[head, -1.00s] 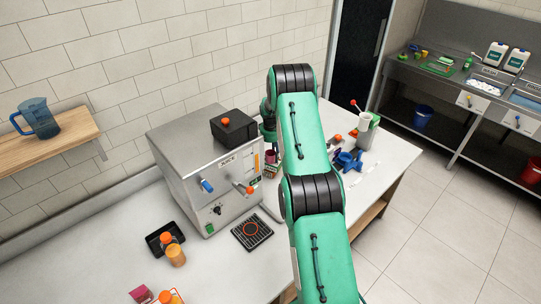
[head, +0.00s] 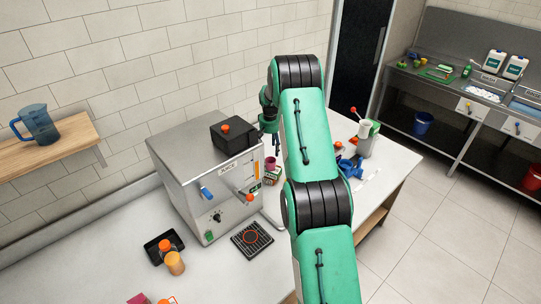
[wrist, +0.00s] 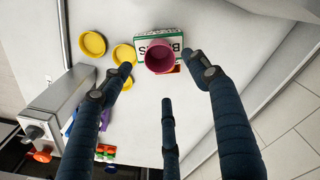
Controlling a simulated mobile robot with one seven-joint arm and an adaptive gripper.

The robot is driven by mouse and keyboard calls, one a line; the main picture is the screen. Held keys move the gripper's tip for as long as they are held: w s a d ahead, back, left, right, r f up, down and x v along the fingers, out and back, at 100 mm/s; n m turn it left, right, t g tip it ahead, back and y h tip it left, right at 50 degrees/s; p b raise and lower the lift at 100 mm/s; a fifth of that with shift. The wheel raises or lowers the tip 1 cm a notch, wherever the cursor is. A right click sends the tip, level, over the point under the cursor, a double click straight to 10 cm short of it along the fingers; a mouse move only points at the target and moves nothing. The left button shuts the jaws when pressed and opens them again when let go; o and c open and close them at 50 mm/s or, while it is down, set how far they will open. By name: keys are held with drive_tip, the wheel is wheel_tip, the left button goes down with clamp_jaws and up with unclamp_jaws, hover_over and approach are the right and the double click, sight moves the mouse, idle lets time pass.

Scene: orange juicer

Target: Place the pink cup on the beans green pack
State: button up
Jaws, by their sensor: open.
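The pink cup (wrist: 160,57) appears to stand upright on the beans green pack (wrist: 145,42), a white and green box, in the wrist view. In the head view the pink cup (head: 270,163) shows above the pack (head: 271,177), just right of the metal machine. My gripper (wrist: 160,80) is open, its fingers spread apart around the cup's position with nothing held between them. In the head view my gripper (head: 274,138) is above the cup, partly hidden by my arm. The cup hides part of the pack.
The metal juicer (head: 215,175) with a black box on top stands left of the cup. Several yellow round items, one of them here (wrist: 92,44), lie left of the pack. Blue items (head: 350,168) and a white and green machine (head: 367,138) stand to the right.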

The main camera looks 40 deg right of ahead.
drive_tip(key=shift+r, duration=1.25)
drive_tip(key=shift+a+r, duration=0.1)
drive_tip(key=s+a+r+h, duration=0.1)
drive_tip(key=s+a+r, duration=0.2)
drive_tip(key=s+r, duration=0.35)
drive_tip(key=s+a+r+m+h+b, duration=0.1)
drive_tip(key=s+a+r, duration=0.2)
drive_tip(key=r, duration=0.6)
drive_tip(key=s+a+r+h, duration=0.1)
drive_tip(key=s+a+r, duration=0.25)
drive_tip(key=r, duration=0.35)
drive_tip(key=s+a+r+n+t+b, duration=0.1)
drive_tip(key=s+a+r+b, duration=0.15)
drive_tip(key=a, duration=0.35)
drive_tip(key=s+a+r+n+t+b, duration=0.1)
drive_tip(key=s+a+r, duration=0.15)
drive_tip(key=a, duration=0.45)
drive_tip(key=s+a+n+t+y+b, duration=0.25)
drive_tip(key=s+a+b, duration=0.35)
drive_tip(key=s+a, duration=1.3)
drive_tip(key=s+a+f+n+b, duration=0.2)
drive_tip(key=s+a+f, duration=0.3)
drive_tip(key=s+a, duration=0.3)
drive_tip(key=shift+a+f+t+y, duration=0.2)
drive_tip(key=shift+f+t+y, duration=0.15)
drive_tip(key=shift+y, duration=0.1)
